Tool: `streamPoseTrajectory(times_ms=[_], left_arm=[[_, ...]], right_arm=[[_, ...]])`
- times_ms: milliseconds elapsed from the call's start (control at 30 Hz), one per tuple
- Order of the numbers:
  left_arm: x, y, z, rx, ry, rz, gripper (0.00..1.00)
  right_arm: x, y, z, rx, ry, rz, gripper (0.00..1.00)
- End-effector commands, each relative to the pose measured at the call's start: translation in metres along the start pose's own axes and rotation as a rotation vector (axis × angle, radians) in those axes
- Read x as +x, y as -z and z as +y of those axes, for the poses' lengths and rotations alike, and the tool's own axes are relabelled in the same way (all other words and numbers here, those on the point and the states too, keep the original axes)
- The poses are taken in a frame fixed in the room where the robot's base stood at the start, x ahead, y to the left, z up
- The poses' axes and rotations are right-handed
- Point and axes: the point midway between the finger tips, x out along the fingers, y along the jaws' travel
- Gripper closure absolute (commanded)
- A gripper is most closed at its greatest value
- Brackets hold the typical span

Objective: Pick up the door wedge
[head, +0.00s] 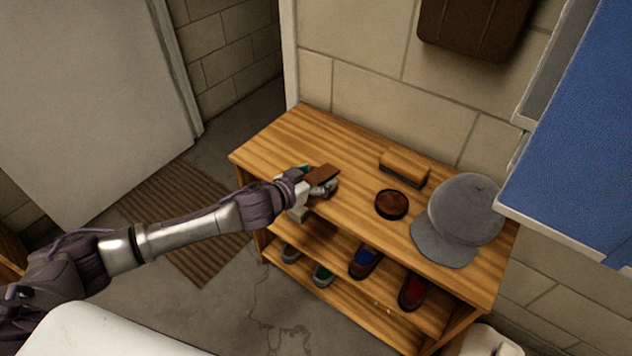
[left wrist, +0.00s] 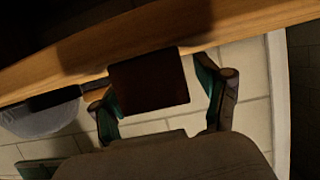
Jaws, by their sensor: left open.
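The door wedge looks like the brown block (head: 321,174) at the left part of the wooden bench top. In the left wrist view the brown block (left wrist: 148,80) shows dark and lies between the two fingers. My left gripper (head: 325,188) is open around it at the bench's front edge; in the left wrist view the fingers (left wrist: 160,100) stand apart on either side. I cannot tell whether a finger touches the block. Part of the block is hidden by the hand in the head view. My right gripper is not in view.
The wooden bench (head: 285,135) also bears a brush (head: 404,168), a round dark tin (head: 391,204) and a grey cap (head: 465,210). Shoes (head: 365,262) stand on the shelves below. A blue panel (head: 580,130) hangs at the right. The bench top left of the block is clear.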

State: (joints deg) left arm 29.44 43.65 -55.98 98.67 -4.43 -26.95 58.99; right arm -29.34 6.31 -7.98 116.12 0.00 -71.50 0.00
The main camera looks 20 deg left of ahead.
Motion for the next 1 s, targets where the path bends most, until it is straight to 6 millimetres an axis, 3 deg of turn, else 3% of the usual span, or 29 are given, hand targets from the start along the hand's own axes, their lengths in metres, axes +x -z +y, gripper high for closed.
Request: streamPoseTrajectory(times_ms=[200,600,1000], left_arm=[[0.0001,-0.0001,0.0002,-0.001,-0.001,-0.001,0.28],[-0.0001,0.0002,0.0002,-0.001,-0.001,0.000,0.91],[-0.0031,0.0080,-0.0001,-0.001,0.000,0.001,0.91]], right_arm=[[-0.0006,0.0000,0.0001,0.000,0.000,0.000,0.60],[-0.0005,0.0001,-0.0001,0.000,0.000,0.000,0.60],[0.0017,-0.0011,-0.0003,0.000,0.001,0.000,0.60]])
